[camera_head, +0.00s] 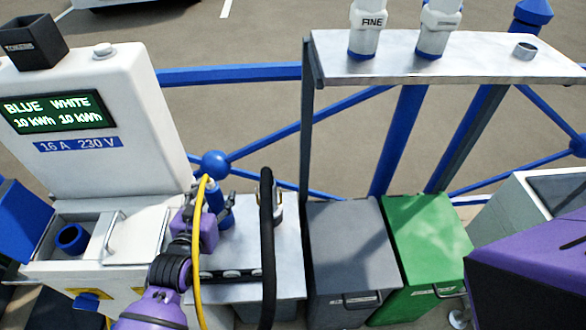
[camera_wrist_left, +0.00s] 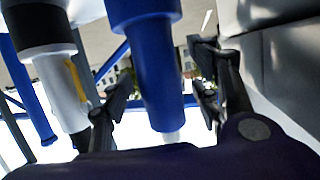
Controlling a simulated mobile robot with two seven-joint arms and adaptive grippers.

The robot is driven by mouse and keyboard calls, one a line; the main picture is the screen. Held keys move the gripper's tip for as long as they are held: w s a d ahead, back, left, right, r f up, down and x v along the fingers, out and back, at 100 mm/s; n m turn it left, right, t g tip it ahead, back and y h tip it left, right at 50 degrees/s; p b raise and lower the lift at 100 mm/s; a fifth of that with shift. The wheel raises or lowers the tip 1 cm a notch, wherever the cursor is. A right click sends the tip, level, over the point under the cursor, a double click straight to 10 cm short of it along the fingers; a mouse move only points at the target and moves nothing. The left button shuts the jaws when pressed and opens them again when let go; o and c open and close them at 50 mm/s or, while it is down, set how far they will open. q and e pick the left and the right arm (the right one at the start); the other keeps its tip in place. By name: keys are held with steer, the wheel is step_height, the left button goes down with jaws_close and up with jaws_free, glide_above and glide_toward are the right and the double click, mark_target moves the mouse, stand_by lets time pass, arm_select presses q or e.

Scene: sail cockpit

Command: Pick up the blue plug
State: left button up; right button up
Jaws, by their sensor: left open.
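The blue plug (camera_head: 214,197) stands upright at the back of the small metal-topped stand beside the charging post, with a yellow cable (camera_head: 197,265) at its top. My left gripper (camera_head: 221,204) is at the plug and partly hides it. In the left wrist view the blue plug (camera_wrist_left: 150,60) lies between the two spread fingers of my left gripper (camera_wrist_left: 163,92), which are open. I see gaps beside the plug; I cannot tell whether either finger touches it. A white plug with a black band (camera_wrist_left: 60,85) is to the left, outside the fingers. My right gripper is not in view.
A black hose (camera_head: 267,250) hangs just right of the gripper. The white charging post (camera_head: 110,85) stands left, with a blue socket ring (camera_head: 72,238). Grey (camera_head: 350,245) and green (camera_head: 425,240) bins stand right, under a metal shelf (camera_head: 450,65). Blue railings run behind.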

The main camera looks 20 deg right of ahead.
mark_target(209, 180)
arm_select(q)
steer(key=shift+c, duration=0.5)
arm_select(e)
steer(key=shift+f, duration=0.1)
arm_select(q)
jaws_close()
steer(key=shift+r, duration=0.1)
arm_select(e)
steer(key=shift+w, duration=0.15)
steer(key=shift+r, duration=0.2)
